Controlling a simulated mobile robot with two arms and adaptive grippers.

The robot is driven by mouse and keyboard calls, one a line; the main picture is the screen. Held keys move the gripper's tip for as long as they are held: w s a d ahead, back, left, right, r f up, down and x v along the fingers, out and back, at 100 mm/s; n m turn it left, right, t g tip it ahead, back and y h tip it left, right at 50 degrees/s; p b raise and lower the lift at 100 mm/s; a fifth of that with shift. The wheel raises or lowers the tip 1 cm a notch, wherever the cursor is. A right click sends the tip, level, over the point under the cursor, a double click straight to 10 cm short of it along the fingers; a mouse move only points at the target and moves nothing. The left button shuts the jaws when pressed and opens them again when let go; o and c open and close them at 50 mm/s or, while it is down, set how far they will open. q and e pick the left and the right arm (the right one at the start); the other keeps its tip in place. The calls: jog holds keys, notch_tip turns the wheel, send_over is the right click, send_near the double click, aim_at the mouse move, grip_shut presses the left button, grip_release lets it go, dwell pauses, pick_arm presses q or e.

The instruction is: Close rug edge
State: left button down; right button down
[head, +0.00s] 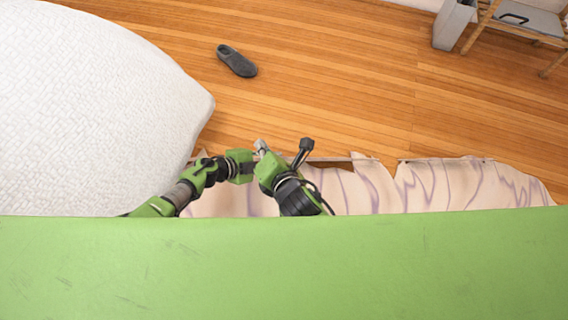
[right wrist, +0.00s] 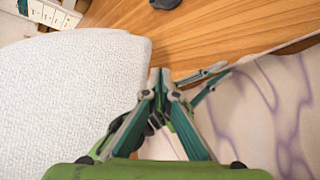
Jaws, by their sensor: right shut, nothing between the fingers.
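The pale rug with purple veins (head: 430,188) lies on the wooden floor, its far edge wavy and ragged. A dark strip shows at parts of that edge. The rug also fills the right of the right wrist view (right wrist: 285,110). My right gripper (head: 262,147) is near the far edge, left of the rug's middle. In the right wrist view it (right wrist: 160,75) is shut and empty, between the white bed and the rug. My left arm comes in from the left and meets the right arm in the picture; its gripper's opening cannot be made out. My green body hides the near part of the rug.
A large white textured bed or cushion (head: 90,110) fills the left side, close to my left arm. A dark slipper (head: 237,61) lies on the floor beyond. A wooden stand (head: 520,25) and a grey bin (head: 454,24) are at the top right. The floor between is clear.

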pick_arm(q)
jog(key=shift+w+d+r, duration=0.1)
jog(key=shift+w+d, duration=0.05)
pick_arm(e)
jog(key=s+d+f+n+g+h, duration=0.2)
jog(key=s+d+f+n, duration=0.1)
jog(key=f, duration=0.3)
jog(key=s+d+f+n+g+h, duration=0.1)
jog(key=s+d+f+n+h, duration=0.2)
jog(key=f, duration=0.3)
jog(key=w+f, duration=0.5)
jog(key=w, duration=0.4)
jog(key=shift+a+f, duration=0.15)
jog(key=shift+f, duration=0.1)
